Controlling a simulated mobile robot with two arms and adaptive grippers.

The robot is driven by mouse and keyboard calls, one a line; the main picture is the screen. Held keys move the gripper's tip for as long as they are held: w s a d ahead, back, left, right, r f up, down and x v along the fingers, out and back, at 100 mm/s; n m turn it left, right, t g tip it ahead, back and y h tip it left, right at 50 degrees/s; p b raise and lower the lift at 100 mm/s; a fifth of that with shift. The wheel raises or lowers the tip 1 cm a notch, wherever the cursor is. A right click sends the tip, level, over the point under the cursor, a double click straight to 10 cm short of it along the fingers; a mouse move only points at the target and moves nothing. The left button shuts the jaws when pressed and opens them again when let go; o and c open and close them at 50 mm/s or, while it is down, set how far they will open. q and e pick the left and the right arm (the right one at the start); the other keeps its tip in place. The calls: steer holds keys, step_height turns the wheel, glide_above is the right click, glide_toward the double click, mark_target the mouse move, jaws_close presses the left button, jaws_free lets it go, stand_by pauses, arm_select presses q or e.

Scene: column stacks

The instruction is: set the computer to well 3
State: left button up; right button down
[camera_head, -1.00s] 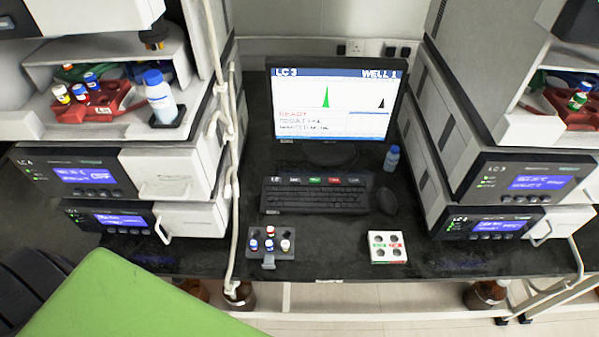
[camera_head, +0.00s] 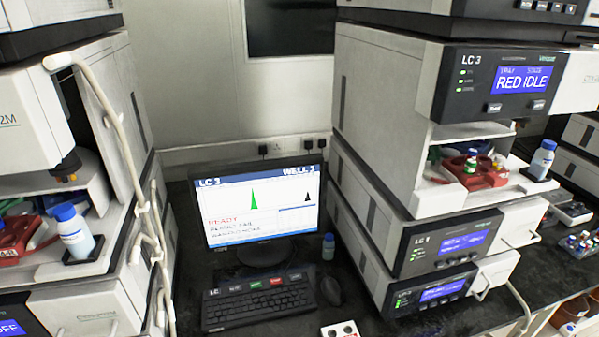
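The computer monitor (camera_head: 262,212) stands on the dark bench between two column stacks. Its header reads LC 3 at left and WELL at right; the well number is too small to read surely. Below are a green peak, a small black peak and red READY text. The black keyboard (camera_head: 258,300) lies in front of it, with an LC label and green, red and dark labelled keys along its top row. A black mouse (camera_head: 331,290) lies right of the keyboard. Neither of my grippers is in view.
A small blue-capped bottle (camera_head: 328,247) stands right of the monitor. A white holder (camera_head: 340,330) is cut off at the bottom edge. The right stack (camera_head: 385,120) has a screen (camera_head: 521,80) reading RED IDLE. A red vial tray (camera_head: 470,172) sits in its bay. A hose hangs down the left stack.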

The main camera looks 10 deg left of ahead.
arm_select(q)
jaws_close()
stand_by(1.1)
